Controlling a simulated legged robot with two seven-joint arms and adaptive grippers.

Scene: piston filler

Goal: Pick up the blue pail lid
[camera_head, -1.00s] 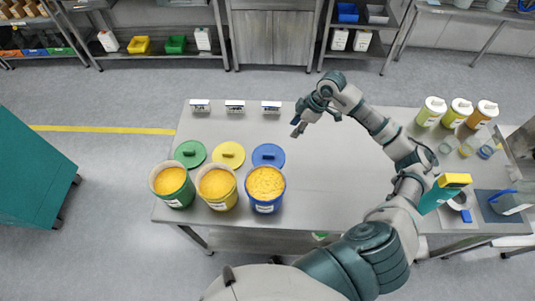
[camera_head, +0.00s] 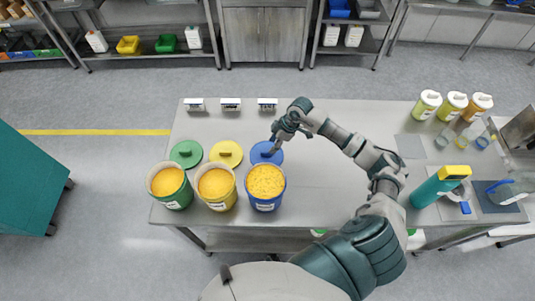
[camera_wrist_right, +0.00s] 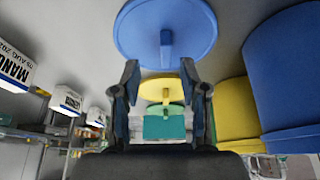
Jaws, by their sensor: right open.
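The blue pail lid (camera_head: 262,154) lies flat on the table behind the blue pail (camera_head: 265,188), which is full of yellow-orange contents. My right gripper (camera_head: 275,146) is over the right part of the lid and partly hides it. In the right wrist view the lid (camera_wrist_right: 135,35) fills the top, with its upright handle (camera_wrist_right: 166,50) showing between the open fingers of my right gripper (camera_wrist_right: 160,78). The fingers appear apart from the handle, with nothing held. My left gripper does not show.
A yellow lid (camera_head: 227,160) and a green lid (camera_head: 181,154) lie left of the blue lid, behind the yellow pail (camera_head: 216,188) and green pail (camera_head: 170,187). Small white label holders (camera_head: 231,104) stand at the back edge. The table's middle is clear.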

